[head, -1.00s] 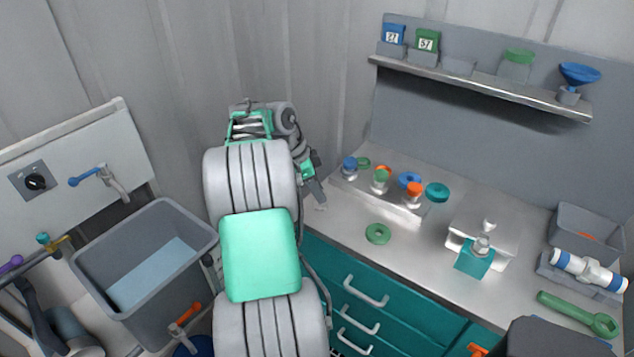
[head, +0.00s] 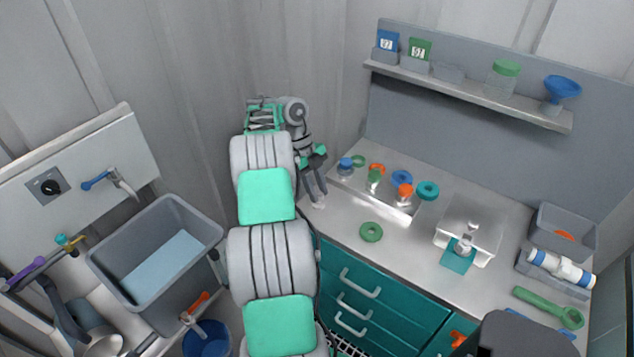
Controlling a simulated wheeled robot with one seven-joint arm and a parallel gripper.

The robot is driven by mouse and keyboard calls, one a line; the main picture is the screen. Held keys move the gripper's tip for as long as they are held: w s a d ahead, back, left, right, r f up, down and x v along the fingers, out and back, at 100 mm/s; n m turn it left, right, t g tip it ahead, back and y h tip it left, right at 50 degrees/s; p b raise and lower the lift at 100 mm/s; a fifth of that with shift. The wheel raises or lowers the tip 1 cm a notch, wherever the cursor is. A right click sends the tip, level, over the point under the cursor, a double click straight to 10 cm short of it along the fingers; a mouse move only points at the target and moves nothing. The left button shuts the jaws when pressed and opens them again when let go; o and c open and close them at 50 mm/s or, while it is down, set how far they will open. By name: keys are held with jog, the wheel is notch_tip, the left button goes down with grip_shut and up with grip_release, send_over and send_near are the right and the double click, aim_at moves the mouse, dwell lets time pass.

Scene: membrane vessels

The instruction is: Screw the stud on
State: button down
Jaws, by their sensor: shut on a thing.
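My gripper (head: 317,199) hangs at the left end of the bench, pointing down, just left of the rack of parts. Its jaws are shut on a small pale thing (head: 318,205), low at the bench's left edge. The thing is too small to tell for sure whether it is the stud. The fingers hide most of it, and I cannot tell whether it touches anything below.
A steel rack (head: 390,204) holds blue, green and orange caps and rings. A green ring (head: 371,231) lies on the bench. A grey sink (head: 125,285) is left.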

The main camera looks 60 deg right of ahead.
jog(key=shift+s+a+f+m+y, duration=0.25)
jog(key=shift+a+f+m+y, duration=0.05)
jog(key=shift+a+f, duration=0.1)
jog(key=c, duration=1.5)
grip_release()
jog(key=shift+o, duration=0.6)
jog(key=shift+s+a+r, duration=0.15)
jog(key=shift+r, duration=0.1)
jog(key=o, duration=0.3)
jog(key=shift+w+r, duration=0.1)
jog(key=shift+w, duration=0.15)
jog(key=shift+r, duration=0.1)
